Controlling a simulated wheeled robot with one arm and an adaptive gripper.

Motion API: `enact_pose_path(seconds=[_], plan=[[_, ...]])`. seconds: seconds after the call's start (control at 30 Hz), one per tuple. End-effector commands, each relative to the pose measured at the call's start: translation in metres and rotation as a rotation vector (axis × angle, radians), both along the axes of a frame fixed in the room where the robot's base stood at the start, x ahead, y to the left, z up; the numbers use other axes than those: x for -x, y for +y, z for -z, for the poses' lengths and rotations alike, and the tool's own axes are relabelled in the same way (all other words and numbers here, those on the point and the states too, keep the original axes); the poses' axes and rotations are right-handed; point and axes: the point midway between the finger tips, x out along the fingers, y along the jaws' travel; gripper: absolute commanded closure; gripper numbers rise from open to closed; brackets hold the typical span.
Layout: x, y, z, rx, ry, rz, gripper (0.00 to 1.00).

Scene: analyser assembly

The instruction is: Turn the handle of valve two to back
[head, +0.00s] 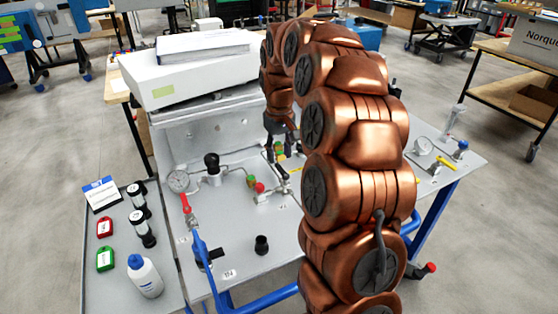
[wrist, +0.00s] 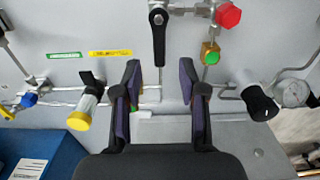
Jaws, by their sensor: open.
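In the wrist view a black lever handle (wrist: 158,22) sits at the top centre on a valve on the grey panel. A thin metal stem runs down from it toward the gap between my fingers. No number is readable on it, so I cannot tell for sure that it is valve two. My gripper (wrist: 160,84) is open, its two purple-padded fingers spread, with nothing gripped between them. The lever's black head is beyond the fingertips. In the head view my gripper is small and partly hidden by my copper arm, near the fittings at the panel's middle.
A gauge (head: 178,181) and a red-handled valve (head: 187,204) stand on the panel's left. A bottle (head: 145,277) stands front left.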

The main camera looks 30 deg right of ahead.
Motion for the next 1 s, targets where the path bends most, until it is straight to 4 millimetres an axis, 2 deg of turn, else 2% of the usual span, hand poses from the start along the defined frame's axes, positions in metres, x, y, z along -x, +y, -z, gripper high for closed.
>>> enact_pose_path(seconds=[0.2, 0.43, 0.63, 1.0], plan=[[-0.001, 0.000, -0.040, 0.001, -0.002, 0.001, 0.58], [-0.001, 0.000, -0.069, 0.001, -0.001, 0.000, 0.58], [0.001, 0.000, -0.081, 0.000, 0.004, -0.001, 0.58], [0.001, 0.000, -0.083, -0.001, 0.004, -0.001, 0.58]])
